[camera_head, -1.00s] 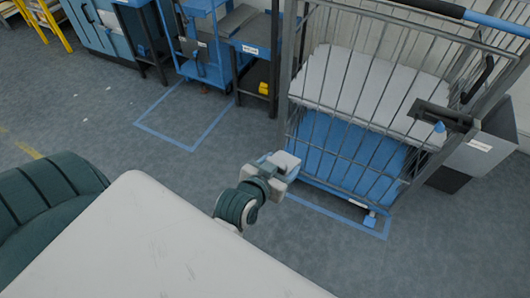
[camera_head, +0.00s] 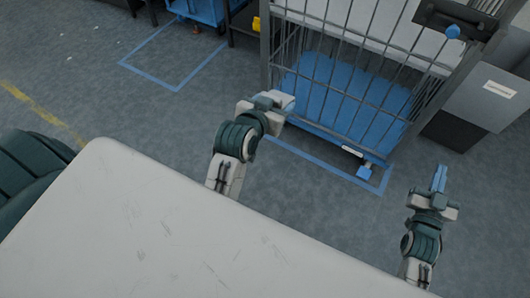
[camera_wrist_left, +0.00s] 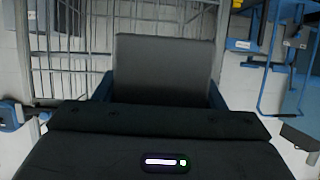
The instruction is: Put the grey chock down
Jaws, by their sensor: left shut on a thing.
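The grey chock (camera_wrist_left: 165,68) is a dark grey block with a flat face in the left wrist view. It sits between the blue fingers of my left gripper (camera_wrist_left: 160,92), which is shut on it.
The wire cage cart (camera_head: 335,95) with a blue base stands just beyond my left gripper. A grey cabinet (camera_head: 485,105) is at the right. Blue tape (camera_head: 150,75) marks a rectangle on bare floor at upper left. The white surface (camera_head: 150,225) fills the foreground.

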